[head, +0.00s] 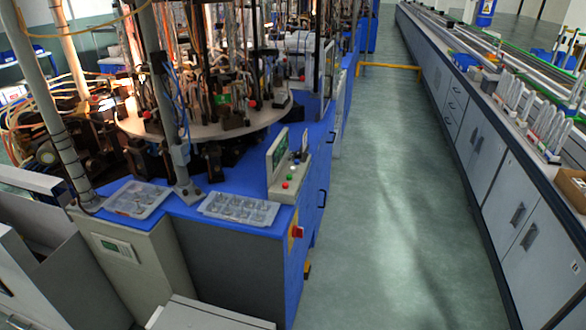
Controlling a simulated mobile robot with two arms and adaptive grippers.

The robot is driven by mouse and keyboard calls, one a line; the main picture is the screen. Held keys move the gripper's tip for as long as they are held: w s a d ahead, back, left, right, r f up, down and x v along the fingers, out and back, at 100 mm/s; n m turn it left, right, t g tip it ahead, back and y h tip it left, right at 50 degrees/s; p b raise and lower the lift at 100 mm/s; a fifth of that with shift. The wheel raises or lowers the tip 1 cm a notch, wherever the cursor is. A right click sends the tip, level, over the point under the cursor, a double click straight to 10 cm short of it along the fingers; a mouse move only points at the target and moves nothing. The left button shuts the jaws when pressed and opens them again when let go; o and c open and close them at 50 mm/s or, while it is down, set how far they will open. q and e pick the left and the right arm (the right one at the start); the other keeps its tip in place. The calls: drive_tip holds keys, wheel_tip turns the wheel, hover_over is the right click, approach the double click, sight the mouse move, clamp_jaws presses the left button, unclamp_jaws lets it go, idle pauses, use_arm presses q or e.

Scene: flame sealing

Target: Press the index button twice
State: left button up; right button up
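A small control box (283,192) stands on the blue corner of the machine (225,225) in the head view. It has a tilted screen panel (277,157) and a few small round buttons. A red button (285,185) is nearest, a green button (291,176) lies just behind it, and a pale button (295,162) is farther back. No label is readable, so I cannot tell which one is the index button. A larger red knob (297,231) sits on the machine's side below the box. Neither of my grippers is in view.
A round turntable (215,128) with many fixtures and hoses fills the machine's middle. Two clear trays of parts, one at left (137,200) and one nearer the box (238,209), lie on the blue top. The green aisle floor (385,200) is clear, with a long cabinet bench (490,150) at right.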

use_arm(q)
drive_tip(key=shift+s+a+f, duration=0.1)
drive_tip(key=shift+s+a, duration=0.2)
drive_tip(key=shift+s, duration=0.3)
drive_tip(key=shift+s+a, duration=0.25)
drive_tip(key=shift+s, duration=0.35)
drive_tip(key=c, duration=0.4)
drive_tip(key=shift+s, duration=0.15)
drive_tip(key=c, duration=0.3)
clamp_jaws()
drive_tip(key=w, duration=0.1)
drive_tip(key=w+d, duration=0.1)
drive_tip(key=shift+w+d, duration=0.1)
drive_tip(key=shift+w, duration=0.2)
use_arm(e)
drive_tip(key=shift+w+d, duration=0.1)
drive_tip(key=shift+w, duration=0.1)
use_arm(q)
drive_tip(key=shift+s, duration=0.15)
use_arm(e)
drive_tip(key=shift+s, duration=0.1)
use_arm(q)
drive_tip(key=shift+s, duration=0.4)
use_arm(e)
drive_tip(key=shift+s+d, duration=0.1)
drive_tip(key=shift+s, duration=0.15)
